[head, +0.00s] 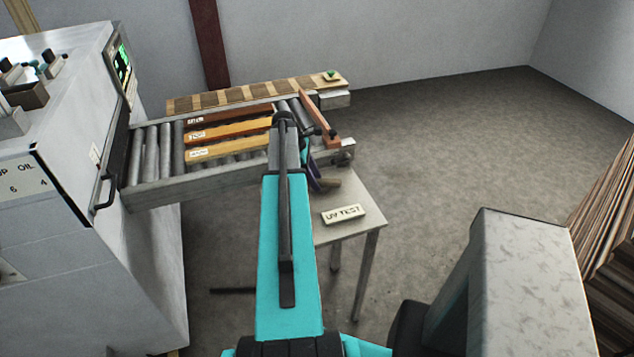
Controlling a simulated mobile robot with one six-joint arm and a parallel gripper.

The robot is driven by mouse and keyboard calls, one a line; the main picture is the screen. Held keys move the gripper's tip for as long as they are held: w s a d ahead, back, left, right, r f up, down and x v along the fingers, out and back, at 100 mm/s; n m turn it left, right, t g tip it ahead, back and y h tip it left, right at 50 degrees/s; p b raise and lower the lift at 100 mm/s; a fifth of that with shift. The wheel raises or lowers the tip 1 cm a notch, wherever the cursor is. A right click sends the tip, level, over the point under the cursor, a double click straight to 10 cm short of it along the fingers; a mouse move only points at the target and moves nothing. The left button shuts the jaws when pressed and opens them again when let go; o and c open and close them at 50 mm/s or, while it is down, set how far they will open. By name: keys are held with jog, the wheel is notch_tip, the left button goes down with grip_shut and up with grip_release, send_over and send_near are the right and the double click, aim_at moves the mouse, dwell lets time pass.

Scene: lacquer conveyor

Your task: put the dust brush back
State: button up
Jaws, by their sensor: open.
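A small brown piece (329,184), which looks like part of the dust brush, lies on the small grey table (352,192) at the end of the roller conveyor. The rest of it is hidden by my arm. My gripper (316,184) hangs down beside the brown piece, low over the table's left part. It is open, but my arm covers most of it. I cannot tell whether its fingers touch the brown piece.
The roller conveyor (150,194) holds several stained boards (228,131). A brown stop bar (319,118) crosses its right end. A strip of wood samples (240,95) runs behind. A "UV TEST" block (344,215) lies on the small table.

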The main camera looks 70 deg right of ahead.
jog(key=b+v, duration=0.2)
jog(key=v, duration=0.8)
jog(key=shift+b, duration=0.4)
jog(key=shift+w+a+f, duration=0.1)
jog(key=shift+a+f, duration=0.05)
